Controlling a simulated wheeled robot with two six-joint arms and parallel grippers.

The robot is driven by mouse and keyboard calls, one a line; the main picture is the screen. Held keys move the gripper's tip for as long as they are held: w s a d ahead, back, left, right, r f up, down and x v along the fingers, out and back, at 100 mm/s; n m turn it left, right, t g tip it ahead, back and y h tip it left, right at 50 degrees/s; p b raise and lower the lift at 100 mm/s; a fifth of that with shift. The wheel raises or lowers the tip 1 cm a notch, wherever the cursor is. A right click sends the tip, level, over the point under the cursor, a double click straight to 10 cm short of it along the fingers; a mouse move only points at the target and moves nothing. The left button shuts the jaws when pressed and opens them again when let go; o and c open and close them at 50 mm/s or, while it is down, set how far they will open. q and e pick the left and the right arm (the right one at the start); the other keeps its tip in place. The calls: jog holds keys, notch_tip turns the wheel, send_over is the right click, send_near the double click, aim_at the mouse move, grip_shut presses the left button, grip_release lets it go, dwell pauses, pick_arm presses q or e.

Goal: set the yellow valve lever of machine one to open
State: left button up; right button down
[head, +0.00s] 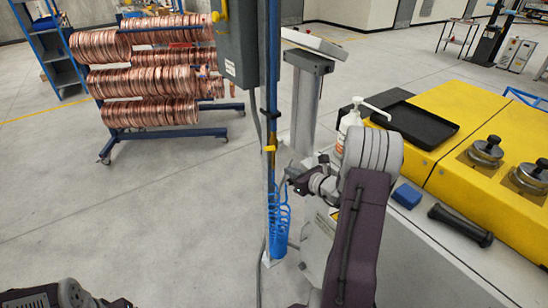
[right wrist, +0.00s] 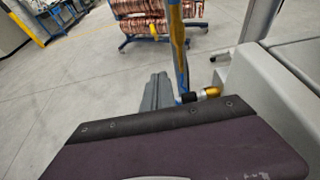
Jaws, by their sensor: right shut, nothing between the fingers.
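A small yellow lever (head: 270,149) sits on the slim blue-grey upright post (head: 271,90) in the middle of the head view. It seems to stick out sideways from the post. My right gripper (head: 287,182) is just right of the post, below the lever, shut and empty. Its grey fingers (right wrist: 157,92) look to be left of the post in the wrist view; contact cannot be told. My left gripper (head: 115,303) is barely in view at the bottom left; its jaws are unclear.
Blue coiled hose (head: 278,218) hangs low on the post. A grey box (head: 240,45) is above. A yellow-topped machine (head: 450,105) with a black tray (head: 418,125) and a pump bottle (head: 348,125) stands right. A copper coil rack (head: 150,75) is behind; open floor lies left.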

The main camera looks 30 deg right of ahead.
aim_at(271, 147)
jog(key=w+p, duration=0.3)
jog(key=w, duration=0.6)
jog(key=shift+w+a+r, duration=0.2)
jog(key=shift+a, duration=0.15)
